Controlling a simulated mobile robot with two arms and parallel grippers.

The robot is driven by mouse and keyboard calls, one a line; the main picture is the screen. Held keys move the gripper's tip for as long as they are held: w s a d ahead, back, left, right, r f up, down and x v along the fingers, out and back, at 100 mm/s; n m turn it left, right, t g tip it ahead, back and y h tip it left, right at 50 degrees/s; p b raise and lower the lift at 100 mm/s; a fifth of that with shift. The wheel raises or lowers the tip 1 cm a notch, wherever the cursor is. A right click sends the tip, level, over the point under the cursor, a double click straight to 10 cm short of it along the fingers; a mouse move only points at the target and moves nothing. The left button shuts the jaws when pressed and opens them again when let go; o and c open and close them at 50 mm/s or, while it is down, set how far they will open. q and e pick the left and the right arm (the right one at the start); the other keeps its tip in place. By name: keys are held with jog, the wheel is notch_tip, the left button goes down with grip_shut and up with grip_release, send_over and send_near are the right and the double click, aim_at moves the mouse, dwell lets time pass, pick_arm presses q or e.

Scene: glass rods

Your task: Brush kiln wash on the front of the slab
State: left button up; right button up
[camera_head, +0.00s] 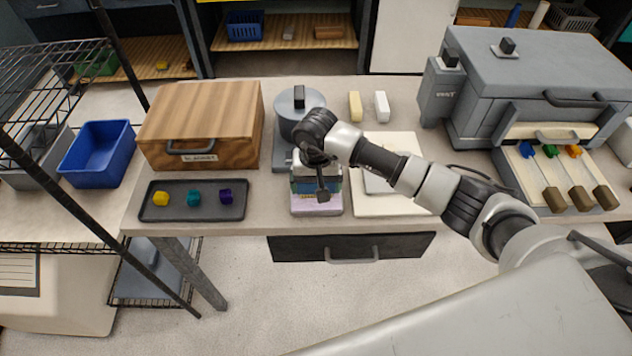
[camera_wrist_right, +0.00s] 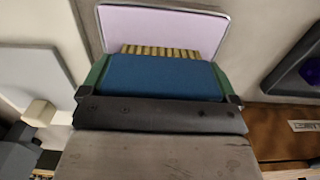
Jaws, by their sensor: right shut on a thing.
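My right gripper (camera_head: 322,192) is over a shallow grey-rimmed tray (camera_wrist_right: 228,18) of lavender material that looks like kiln wash (camera_head: 317,208). In the wrist view its green fingers (camera_wrist_right: 160,82) are shut on a brush with a blue body (camera_wrist_right: 150,80). The tan bristles (camera_wrist_right: 160,52) point into the lavender area; whether they touch it I cannot tell. Right of the tray in the head view lies a cream board (camera_head: 390,208) with a paler rectangular slab (camera_head: 377,184) on it, partly hidden by my arm. My left gripper is not in view.
A wooden box (camera_head: 205,120) and a dark tray (camera_head: 170,212) with coloured pieces are on the left. A grey device (camera_head: 290,125) stands behind my gripper. A grey kiln-like machine (camera_head: 530,90) stands at right, with several brown-tipped rods (camera_head: 553,198) before it.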

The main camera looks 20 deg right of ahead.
jog(key=shift+s+f+b, duration=0.1)
jog(key=shift+f+b, duration=0.05)
jog(key=shift+b, duration=0.2)
dwell(1.3)
notch_tip(320, 180, up, 2)
jog(key=shift+r+p, duration=0.15)
jog(key=shift+p, duration=0.4)
jog(key=shift+r+p, duration=0.95)
jog(key=shift+r, duration=1.55)
jog(key=s+d+r+n, duration=0.1)
jog(key=s+d+r, duration=0.1)
jog(key=s, duration=0.5)
jog(key=s+d+r+n, duration=0.2)
jog(key=s+r, duration=0.2)
jog(key=s, duration=0.3)
jog(key=shift+s+r, duration=0.25)
jog(key=shift+w+a, duration=0.1)
